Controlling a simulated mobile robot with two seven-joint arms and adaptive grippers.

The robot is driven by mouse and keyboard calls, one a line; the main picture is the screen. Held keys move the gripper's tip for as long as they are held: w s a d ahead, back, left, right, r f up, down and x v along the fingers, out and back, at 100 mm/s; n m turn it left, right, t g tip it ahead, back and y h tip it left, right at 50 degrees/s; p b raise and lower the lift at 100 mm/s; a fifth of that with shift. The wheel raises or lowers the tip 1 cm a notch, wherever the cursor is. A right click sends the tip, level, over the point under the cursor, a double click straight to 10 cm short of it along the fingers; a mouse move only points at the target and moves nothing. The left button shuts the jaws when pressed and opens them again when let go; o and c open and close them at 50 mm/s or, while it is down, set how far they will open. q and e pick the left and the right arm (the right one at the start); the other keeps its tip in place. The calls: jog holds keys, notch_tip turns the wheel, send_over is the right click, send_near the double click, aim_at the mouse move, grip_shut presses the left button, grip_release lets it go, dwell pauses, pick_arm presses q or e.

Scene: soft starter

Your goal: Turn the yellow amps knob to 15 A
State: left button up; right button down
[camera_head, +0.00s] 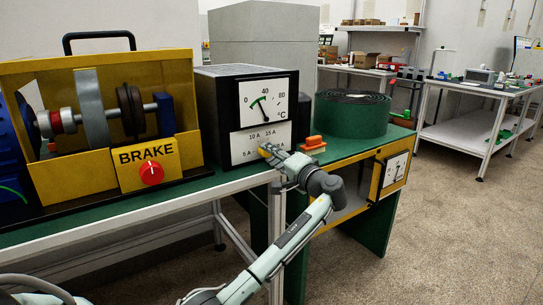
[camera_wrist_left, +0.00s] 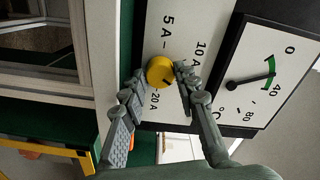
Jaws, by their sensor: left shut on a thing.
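The yellow amps knob (camera_wrist_left: 160,72) sits on the white dial plate, with 5 A, 10 A and 20 A readable around it in the left wrist view; the 15 A mark is hidden there behind a finger. A small dark mark shows on the knob's lower right in that view. My left gripper (camera_wrist_left: 160,76) is shut on the knob, one finger on each side. In the head view the gripper (camera_head: 274,155) covers most of the knob, and the 10 A and 15 A labels show above it on the black soft starter box (camera_head: 214,115). My right gripper is not in view.
A temperature gauge (camera_head: 266,105) sits above the dial plate. An orange block (camera_head: 312,143) and a green coiled belt (camera_head: 351,115) stand to the right on the bench. The yellow brake unit (camera_head: 72,183) with a red knob (camera_head: 151,173) stands to the left.

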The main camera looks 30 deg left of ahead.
pick_arm(q)
jog(key=shift+f, duration=0.1)
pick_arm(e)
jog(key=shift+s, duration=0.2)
pick_arm(q)
jog(key=o, duration=1)
jog(key=shift+o, duration=0.8)
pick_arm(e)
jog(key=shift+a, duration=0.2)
pick_arm(q)
jog(key=shift+d, duration=0.15)
jog(key=v, duration=0.7)
jog(key=shift+s+d, duration=0.2)
jog(key=shift+d, duration=0.15)
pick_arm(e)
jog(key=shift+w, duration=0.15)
pick_arm(q)
jog(key=shift+d, duration=0.1)
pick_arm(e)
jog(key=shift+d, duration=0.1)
